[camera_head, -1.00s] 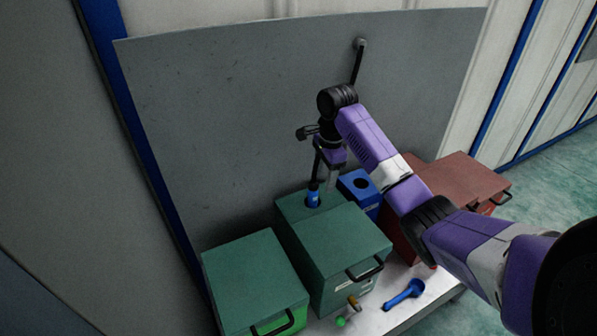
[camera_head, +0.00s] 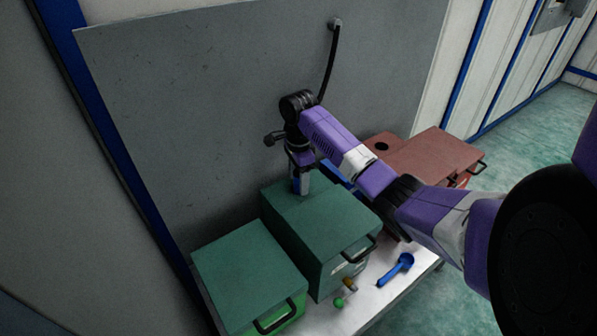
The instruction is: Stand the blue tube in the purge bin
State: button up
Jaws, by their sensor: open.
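The blue tube (camera_head: 296,184) is mostly hidden by my gripper; a small blue part shows low down at the back of the green box (camera_head: 318,225). My gripper (camera_head: 301,187) points down at this tube with open jaws, beside or around it; I cannot tell whether the fingers touch it. A black hose (camera_head: 331,62) hangs from the wall panel and passes behind my arm. A blue box (camera_head: 335,173) is mostly hidden behind my arm. No label shows which container is the purge bin.
A lower green box (camera_head: 248,272) stands at the left, and a reddish box (camera_head: 430,155) with a round hole stands at the right. A blue scoop (camera_head: 397,269) and a small green-ended part (camera_head: 341,300) lie on the light tabletop (camera_head: 372,302). The grey panel (camera_head: 200,110) stands close behind.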

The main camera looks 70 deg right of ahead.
jog(key=shift+f, duration=0.3)
grip_shut()
notch_tip(320, 180, up, 12)
jog(key=p, duration=1.3)
jog(key=shift+f, duration=0.15)
jog(key=shift+r+p, duration=0.55)
jog(key=shift+r, duration=0.65)
